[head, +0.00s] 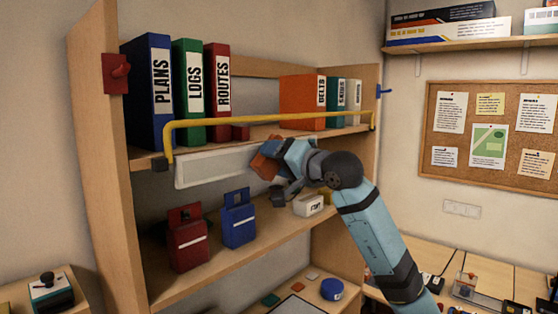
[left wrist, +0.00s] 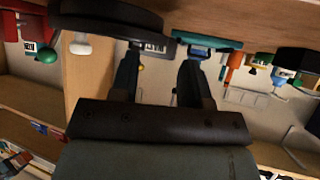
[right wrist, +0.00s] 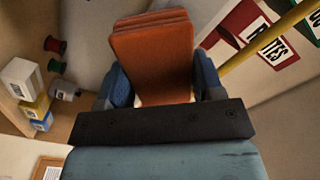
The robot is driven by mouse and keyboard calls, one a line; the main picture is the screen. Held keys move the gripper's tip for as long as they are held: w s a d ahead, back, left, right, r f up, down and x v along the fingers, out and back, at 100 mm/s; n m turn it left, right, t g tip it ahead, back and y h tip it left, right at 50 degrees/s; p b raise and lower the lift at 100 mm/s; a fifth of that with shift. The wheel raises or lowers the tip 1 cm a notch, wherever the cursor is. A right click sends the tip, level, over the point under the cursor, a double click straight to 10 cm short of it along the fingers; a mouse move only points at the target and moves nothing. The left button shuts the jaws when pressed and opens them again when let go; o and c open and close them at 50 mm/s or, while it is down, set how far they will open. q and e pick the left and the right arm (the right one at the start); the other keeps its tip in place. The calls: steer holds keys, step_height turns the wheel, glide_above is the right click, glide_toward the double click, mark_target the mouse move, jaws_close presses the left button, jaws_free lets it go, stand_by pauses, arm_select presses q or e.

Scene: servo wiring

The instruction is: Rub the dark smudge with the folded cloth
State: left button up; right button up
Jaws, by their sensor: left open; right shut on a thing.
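The folded cloth (right wrist: 152,55) is orange-brown and layered. My right gripper (right wrist: 152,88) is shut on it, with a finger on each side. In the head view the cloth (head: 265,162) is at the right end of a pale panel (head: 215,167) under the upper shelf, held by my right gripper (head: 284,165). I cannot tell whether it touches the panel. I cannot make out the dark smudge in any view. My left gripper (left wrist: 158,70) is open with nothing between its fingers; it is outside the head view.
A yellow rail (head: 265,121) runs across the shelf front, close above the right gripper. Binders (head: 160,92) stand on the upper shelf. A red holder (head: 188,240) and a blue holder (head: 238,220) stand below, beside a white labelled box (head: 308,204).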

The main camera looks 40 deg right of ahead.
steer(key=shift+w, duration=0.25)
arm_select(q)
steer(key=shift+f, duration=0.1)
steer(key=shift+w+f+b, duration=0.1)
steer(key=shift+f+b, duration=0.35)
steer(key=shift+b, duration=0.15)
arm_select(e)
steer(key=shift+d+f, duration=0.15)
steer(key=shift+d, duration=0.45)
arm_select(q)
steer(key=shift+w+f+b, duration=0.1)
steer(key=shift+f+b, duration=0.35)
steer(key=shift+b, duration=0.1)
arm_select(e)
steer(key=shift+d, duration=0.75)
arm_select(q)
steer(key=shift+f+b, duration=0.3)
arm_select(e)
steer(key=shift+d, duration=0.6)
arm_select(q)
steer(key=shift+f+b, duration=0.6)
steer(key=shift+f, duration=0.1)
steer(key=shift+b, duration=0.5)
steer(key=shift+f, duration=0.15)
arm_select(e)
steer(key=d, duration=0.3)
steer(key=shift+w+d, duration=0.25)
steer(key=shift+d, duration=0.1)
